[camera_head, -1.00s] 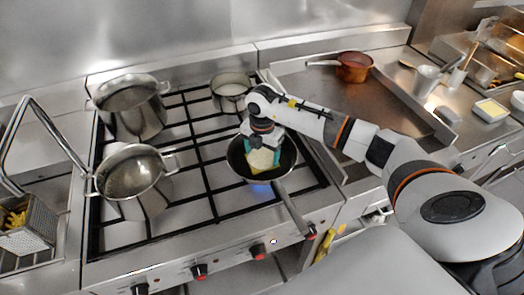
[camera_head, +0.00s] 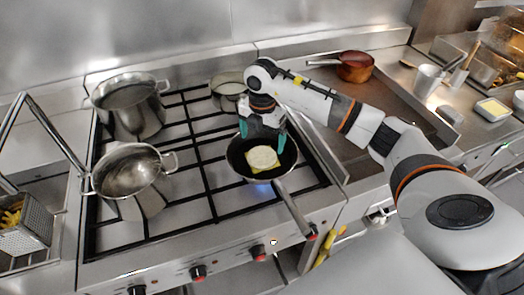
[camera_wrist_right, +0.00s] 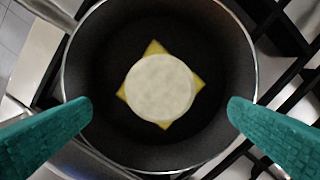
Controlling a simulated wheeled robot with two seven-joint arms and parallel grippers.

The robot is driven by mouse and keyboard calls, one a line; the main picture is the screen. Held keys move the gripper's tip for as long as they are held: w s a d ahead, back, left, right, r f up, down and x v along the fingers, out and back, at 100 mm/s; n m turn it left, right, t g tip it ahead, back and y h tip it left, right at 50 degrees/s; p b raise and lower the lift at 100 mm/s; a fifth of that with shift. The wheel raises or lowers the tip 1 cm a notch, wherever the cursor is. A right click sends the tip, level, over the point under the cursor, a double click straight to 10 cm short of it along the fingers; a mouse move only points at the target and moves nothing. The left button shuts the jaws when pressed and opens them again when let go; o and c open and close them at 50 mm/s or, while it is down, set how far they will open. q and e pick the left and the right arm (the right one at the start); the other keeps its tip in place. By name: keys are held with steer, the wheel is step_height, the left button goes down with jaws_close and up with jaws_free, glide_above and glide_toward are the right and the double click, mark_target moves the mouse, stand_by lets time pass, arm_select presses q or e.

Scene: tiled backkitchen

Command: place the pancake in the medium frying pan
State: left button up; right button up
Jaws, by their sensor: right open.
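The pancake (camera_head: 263,157) is a pale round disc lying in the black frying pan (camera_head: 240,172). It rests on a yellow square piece (camera_head: 252,169) whose corners stick out around it. In the right wrist view the pancake (camera_wrist_right: 160,88) sits near the middle of the pan (camera_wrist_right: 110,50), on the yellow square (camera_wrist_right: 165,125). My right gripper (camera_head: 262,138) is open and empty above the pan, its teal fingers wide apart. In the right wrist view the fingers (camera_wrist_right: 160,118) stand on either side, clear of the pancake. My left gripper is not in view.
The pan sits on a burner with a blue flame (camera_head: 262,188), its handle (camera_head: 292,210) toward the front. Several steel pots, including one pot (camera_head: 130,103), stand on the stove. A copper pan (camera_head: 355,66) is on the griddle. A fry basket (camera_head: 24,222) is at left.

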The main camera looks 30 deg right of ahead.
mark_target(262, 156)
step_height(262, 156, up, 6)
steer(key=b, duration=0.1)
stand_by(0.7)
